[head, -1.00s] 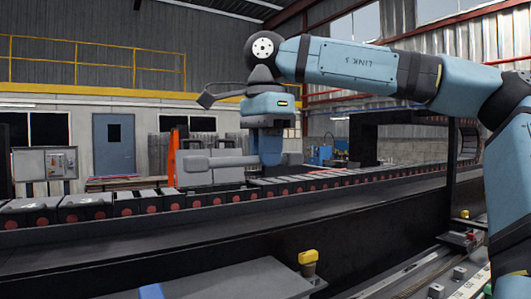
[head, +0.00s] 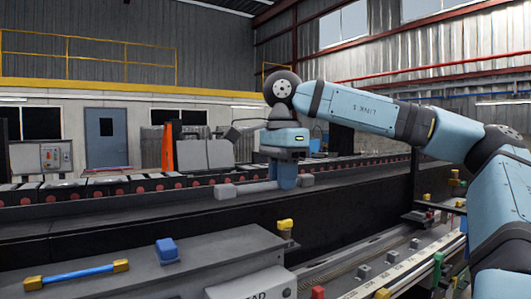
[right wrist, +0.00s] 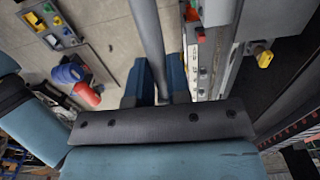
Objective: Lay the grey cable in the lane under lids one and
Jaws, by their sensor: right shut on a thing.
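My right gripper (head: 287,181) points down in the middle of the head view, shut on the grey cable (head: 242,189). The cable is a thick grey bar lying crosswise, with ends sticking out on both sides of the fingers. In the right wrist view the cable (right wrist: 147,28) runs between the blue fingers (right wrist: 155,75). The drag chain (head: 120,189) is a long row of dark links with red discs and grey lids behind the cable. The cable appears in front of its near side; the gap is hard to judge. Two grey upright panels (head: 205,155) stand behind. My left gripper is not in view.
A rail with small blocks (head: 390,255) lies at right. An orange post (head: 167,147) stands behind the chain.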

